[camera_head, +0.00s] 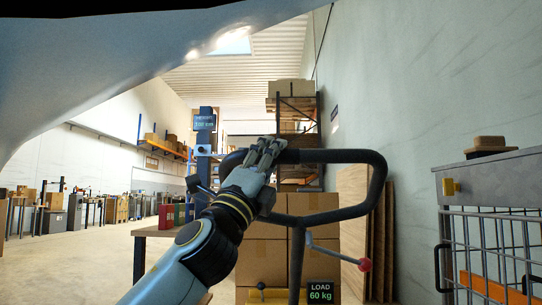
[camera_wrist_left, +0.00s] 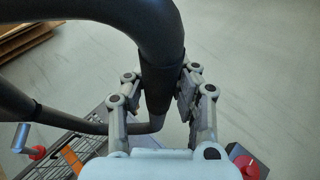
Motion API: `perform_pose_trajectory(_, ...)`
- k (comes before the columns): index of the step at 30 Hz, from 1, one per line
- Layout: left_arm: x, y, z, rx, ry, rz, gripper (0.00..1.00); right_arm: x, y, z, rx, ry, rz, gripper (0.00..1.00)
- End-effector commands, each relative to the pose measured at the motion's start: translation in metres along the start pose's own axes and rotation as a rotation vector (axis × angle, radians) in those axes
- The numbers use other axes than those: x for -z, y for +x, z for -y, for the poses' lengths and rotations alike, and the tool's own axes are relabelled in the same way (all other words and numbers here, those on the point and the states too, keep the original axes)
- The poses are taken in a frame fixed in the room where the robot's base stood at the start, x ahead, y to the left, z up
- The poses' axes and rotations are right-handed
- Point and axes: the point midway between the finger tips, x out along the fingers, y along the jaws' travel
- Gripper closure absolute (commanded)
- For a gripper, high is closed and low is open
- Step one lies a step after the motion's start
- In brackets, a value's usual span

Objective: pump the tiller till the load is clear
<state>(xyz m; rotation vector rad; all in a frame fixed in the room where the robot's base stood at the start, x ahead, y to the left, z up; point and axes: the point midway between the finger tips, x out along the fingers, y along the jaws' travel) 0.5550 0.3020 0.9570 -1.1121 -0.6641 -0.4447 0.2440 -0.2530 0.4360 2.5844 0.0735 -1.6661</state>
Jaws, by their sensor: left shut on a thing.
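The tiller (camera_head: 372,178) is a black looped handle standing up in front of me in the head view. My left gripper (camera_head: 266,152) is shut on the left part of the tiller's top bar. In the left wrist view the fingers (camera_wrist_left: 161,90) close around the dark bar of the tiller (camera_wrist_left: 150,28). The load (camera_head: 262,262) is a stack of brown boxes behind the tiller, with a black sign (camera_head: 320,292) reading "LOAD 60 kg" in front. The boxes' underside is out of view. My right gripper is not in view.
A lever with a red knob (camera_head: 364,264) juts right from the tiller's stem. A wire cage cart (camera_head: 488,212) stands at the right. A wooden table (camera_head: 150,231) is at the left, and open floor (camera_head: 75,262) lies beyond it.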

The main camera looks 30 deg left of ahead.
Motion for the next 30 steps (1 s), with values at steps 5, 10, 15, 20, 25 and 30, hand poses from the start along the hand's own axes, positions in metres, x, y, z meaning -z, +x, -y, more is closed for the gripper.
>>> perform_pose_trajectory(5, 0.000, -0.001, -0.002, -0.004, 0.002, 0.001, 1.00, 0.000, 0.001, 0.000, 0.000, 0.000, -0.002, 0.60)
perform_pose_trajectory(10, 0.000, -0.001, -0.002, -0.004, 0.002, 0.001, 0.74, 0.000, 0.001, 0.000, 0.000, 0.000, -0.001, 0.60)
perform_pose_trajectory(15, 0.000, 0.000, -0.001, -0.003, 0.002, 0.001, 0.52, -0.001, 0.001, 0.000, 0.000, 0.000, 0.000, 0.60)
perform_pose_trajectory(20, 0.000, 0.000, -0.001, -0.002, 0.001, 0.000, 0.48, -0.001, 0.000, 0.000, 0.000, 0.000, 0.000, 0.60)
perform_pose_trajectory(25, 0.000, -0.001, -0.001, -0.001, 0.001, 0.000, 0.48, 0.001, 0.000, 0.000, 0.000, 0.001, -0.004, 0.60)
perform_pose_trajectory(30, 0.000, -0.014, -0.002, -0.005, 0.004, -0.002, 0.48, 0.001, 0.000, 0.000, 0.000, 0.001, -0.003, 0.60)
